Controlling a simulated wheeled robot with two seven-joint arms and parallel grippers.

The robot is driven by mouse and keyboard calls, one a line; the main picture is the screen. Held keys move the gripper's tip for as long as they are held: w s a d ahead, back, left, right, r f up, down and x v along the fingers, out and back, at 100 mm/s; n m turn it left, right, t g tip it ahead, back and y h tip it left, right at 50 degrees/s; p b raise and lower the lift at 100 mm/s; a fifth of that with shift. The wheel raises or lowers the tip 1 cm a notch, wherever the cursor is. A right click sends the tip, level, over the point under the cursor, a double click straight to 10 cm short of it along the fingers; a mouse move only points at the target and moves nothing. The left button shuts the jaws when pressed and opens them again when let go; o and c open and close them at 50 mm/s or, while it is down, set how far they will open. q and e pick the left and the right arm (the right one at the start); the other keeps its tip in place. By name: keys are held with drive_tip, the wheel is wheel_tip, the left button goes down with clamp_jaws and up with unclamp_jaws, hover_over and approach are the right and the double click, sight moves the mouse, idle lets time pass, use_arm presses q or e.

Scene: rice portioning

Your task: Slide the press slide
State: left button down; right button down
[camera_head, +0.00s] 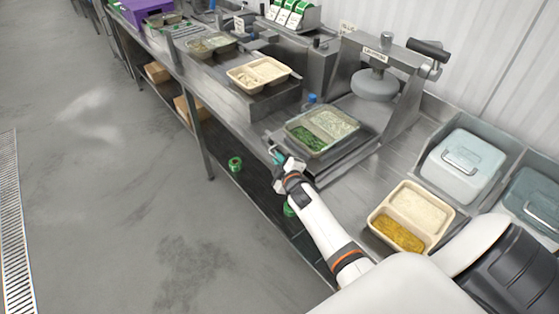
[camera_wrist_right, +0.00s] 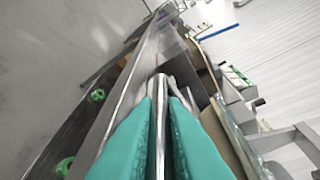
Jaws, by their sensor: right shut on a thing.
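The press slide (camera_head: 347,158) is a flat metal plate on the bench, sticking out in front of the press (camera_head: 376,84). A two-compartment tray (camera_head: 322,131) with green and pale contents sits on it. My right gripper (camera_head: 279,157) is at the front edge of the slide, by the bench's front edge. In the right wrist view its teal fingers (camera_wrist_right: 160,112) are shut on a thin metal piece (camera_wrist_right: 161,86), which looks like the slide's front part. The exact grip is partly hidden in the head view. My left gripper is not in view.
An open tray (camera_head: 412,216) with rice and yellow food stands at the right. Lidded containers (camera_head: 464,165) sit behind it. Another tray (camera_head: 258,74) stands on a raised block further left. A blue-capped item (camera_head: 311,99) stands close to the slide. Green rolls (camera_head: 235,164) lie below the bench.

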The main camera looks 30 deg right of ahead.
drive_tip(key=d, duration=0.5)
drive_tip(key=shift+w, duration=0.2)
drive_tip(key=c, duration=1.5)
unclamp_jaws()
drive_tip(key=shift+a, duration=0.3)
drive_tip(key=b+v, duration=0.1)
drive_tip(key=v, duration=1.1)
drive_tip(key=shift+d, duration=0.1)
